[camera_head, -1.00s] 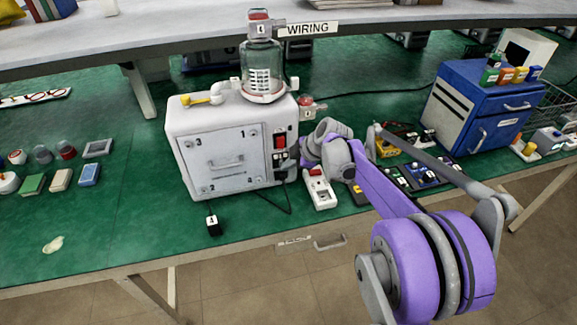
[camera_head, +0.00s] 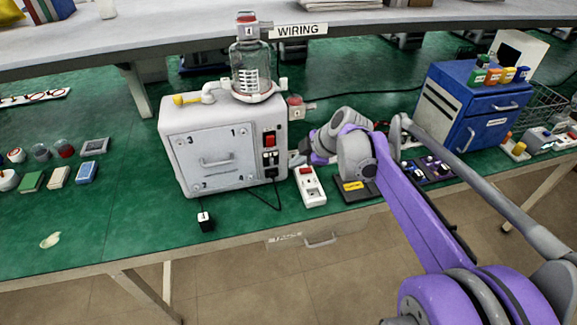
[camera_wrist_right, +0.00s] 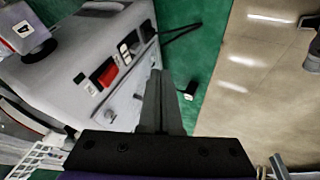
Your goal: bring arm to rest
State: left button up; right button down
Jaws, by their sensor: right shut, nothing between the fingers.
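My right arm, purple and grey, comes in from the lower right of the head view. My right gripper (camera_head: 310,152) is at the right side of the white canister machine (camera_head: 215,158), partly hidden behind my own wrist. The wrist view shows the right gripper (camera_wrist_right: 158,80) with its dark fingers together and nothing between them. The machine's front panel with its red switch (camera_wrist_right: 108,74) lies just left of the fingers there. I cannot tell whether the fingers touch it. My left gripper is not in view.
A white power strip (camera_head: 311,187) lies right of the machine, below my wrist. A small black block (camera_head: 206,221) is near the table's front edge. A glass canister (camera_head: 252,72) stands on the machine. A blue cabinet (camera_head: 455,112) stands right.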

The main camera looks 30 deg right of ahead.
jog(key=s+a+f+m+h, duration=0.1)
jog(key=s+a+m, duration=0.3)
jog(key=s, duration=0.4)
jog(key=s+a+f+m+g+h+p, duration=0.1)
jog(key=s+a+f+m, duration=0.3)
jog(key=s, duration=0.4)
jog(key=s+a+f+m+h+p, duration=0.1)
jog(key=s+a+f+m, duration=0.2)
jog(key=s+m, duration=0.3)
jog(key=shift+s+a, duration=0.8)
jog(key=shift+s, duration=0.2)
